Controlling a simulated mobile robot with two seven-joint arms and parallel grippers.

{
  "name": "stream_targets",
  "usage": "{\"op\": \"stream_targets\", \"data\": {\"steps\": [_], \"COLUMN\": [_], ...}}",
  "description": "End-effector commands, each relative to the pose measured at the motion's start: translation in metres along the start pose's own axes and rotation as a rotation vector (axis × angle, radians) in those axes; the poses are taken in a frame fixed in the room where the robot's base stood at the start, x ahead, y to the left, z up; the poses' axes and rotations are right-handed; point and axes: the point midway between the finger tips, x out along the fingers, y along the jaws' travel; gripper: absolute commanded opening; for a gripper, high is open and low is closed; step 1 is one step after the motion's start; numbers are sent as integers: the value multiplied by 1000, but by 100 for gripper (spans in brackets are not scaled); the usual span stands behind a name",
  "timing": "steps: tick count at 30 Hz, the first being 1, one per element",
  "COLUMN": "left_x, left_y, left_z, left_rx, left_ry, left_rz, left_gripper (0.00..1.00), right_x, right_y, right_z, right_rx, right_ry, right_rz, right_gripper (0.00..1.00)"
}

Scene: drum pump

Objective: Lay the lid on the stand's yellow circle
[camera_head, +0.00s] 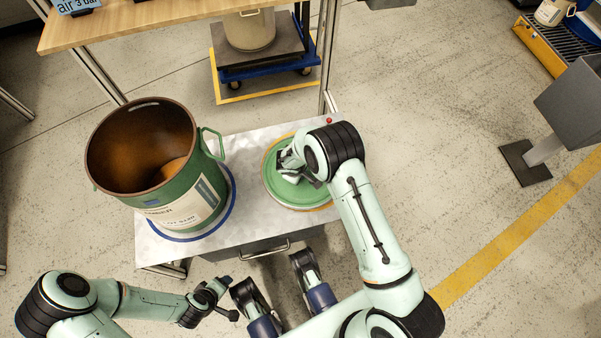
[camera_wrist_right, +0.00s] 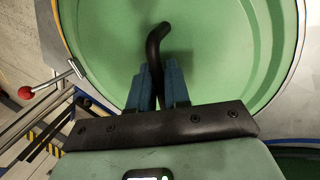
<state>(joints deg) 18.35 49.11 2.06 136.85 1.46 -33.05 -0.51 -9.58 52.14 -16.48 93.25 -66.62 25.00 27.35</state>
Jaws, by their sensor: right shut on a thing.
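The green round lid (camera_head: 290,198) is over the yellow circle (camera_head: 265,165) on the right half of the grey stand (camera_head: 243,150). A thin yellow edge shows around parts of the lid. I cannot tell whether the lid touches the stand. My right gripper (camera_head: 296,172) is over the lid and partly hides it. In the right wrist view my right gripper (camera_wrist_right: 160,88) is shut on the lid's dark bent handle (camera_wrist_right: 154,45), and the lid (camera_wrist_right: 215,60) fills the upper part. My left gripper (camera_head: 222,298) is in front of the stand, apart from it; its jaws are unclear.
An open green drum (camera_head: 190,205) with a brown inside stands on the blue circle (camera_head: 233,190) at the stand's left. A wooden table (camera_head: 160,15) is behind. A red knob (camera_head: 329,121) is near the stand's back right corner. The floor right is mostly clear.

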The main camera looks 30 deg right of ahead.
Motion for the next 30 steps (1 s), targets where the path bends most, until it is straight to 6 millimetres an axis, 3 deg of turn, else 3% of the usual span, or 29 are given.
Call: {"op": "stream_targets", "data": {"steps": [2, 12, 13, 15, 24, 30], "left_x": [4, 4, 4, 4, 1, -8], "left_y": [-1, -2, -1, -1, 0, 3], "left_z": [-3, -5, -5, -5, -4, 7], "left_rx": [-1, -1, -1, -1, -1, 2], "left_ry": [10, 16, 16, 16, 10, -21], "left_rz": [-1, -1, -1, -1, 0, 2], "left_gripper": [64, 64, 64, 64, 64, 64], "right_x": [8, 9, 9, 9, 7, -24], "right_y": [-2, -2, -3, -3, -3, -2], "right_z": [0, 0, 0, 0, 0, -1], "right_rx": [0, 1, 1, 1, 1, 0], "right_ry": [0, 1, 0, 0, 0, 2], "right_rz": [1, 2, 0, 0, -1, 1], "right_gripper": [0, 0, 27, 42, 42, 42]}}
